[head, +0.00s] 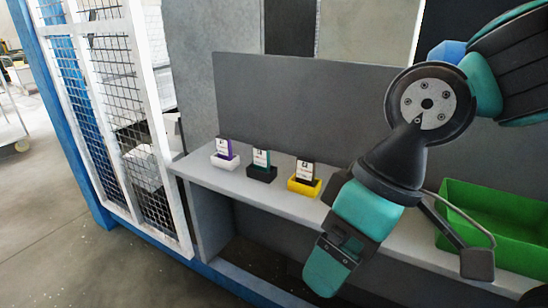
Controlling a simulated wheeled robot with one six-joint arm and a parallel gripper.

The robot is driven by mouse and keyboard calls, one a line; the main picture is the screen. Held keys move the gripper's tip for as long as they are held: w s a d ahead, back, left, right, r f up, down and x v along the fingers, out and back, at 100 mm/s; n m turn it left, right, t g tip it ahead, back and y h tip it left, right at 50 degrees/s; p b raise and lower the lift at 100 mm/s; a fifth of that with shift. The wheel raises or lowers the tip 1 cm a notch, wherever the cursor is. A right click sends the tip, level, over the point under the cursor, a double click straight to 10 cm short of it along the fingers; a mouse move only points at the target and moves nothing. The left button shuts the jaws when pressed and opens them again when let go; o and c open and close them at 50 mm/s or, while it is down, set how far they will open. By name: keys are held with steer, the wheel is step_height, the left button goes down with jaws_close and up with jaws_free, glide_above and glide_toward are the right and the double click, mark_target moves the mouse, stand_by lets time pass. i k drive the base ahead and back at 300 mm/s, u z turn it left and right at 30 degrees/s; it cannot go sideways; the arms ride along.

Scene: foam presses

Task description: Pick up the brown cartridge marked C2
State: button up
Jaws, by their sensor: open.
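Three small cartridges with white labels stand upright in separate holders on the grey shelf (262,193). The rightmost cartridge (304,173) looks dark brown behind its label and stands in a yellow holder (304,188). The label marks are too small to read, so I cannot confirm C2. A teal cartridge (261,159) stands in a dark holder, and a purple cartridge (225,149) in a white holder. My gripper (327,268) is in front of the shelf, below and right of the yellow holder. It is open, apart from the cartridges, and its fingertips are hard to make out.
A green bin (495,217) sits on the shelf at the right, partly behind my arm. A grey panel (290,100) rises behind the cartridges. A white-framed wire mesh guard (118,90) bounds the shelf's left end. Open floor lies at the lower left.

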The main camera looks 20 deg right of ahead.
mark_target(306, 167)
steer(key=z, duration=0.3)
steer(key=k, duration=0.35)
steer(key=u, duration=1.2)
steer(key=i, duration=1.2)
steer(key=z, duration=0.95)
steer(key=i, duration=0.3)
steer(key=z, duration=0.3)
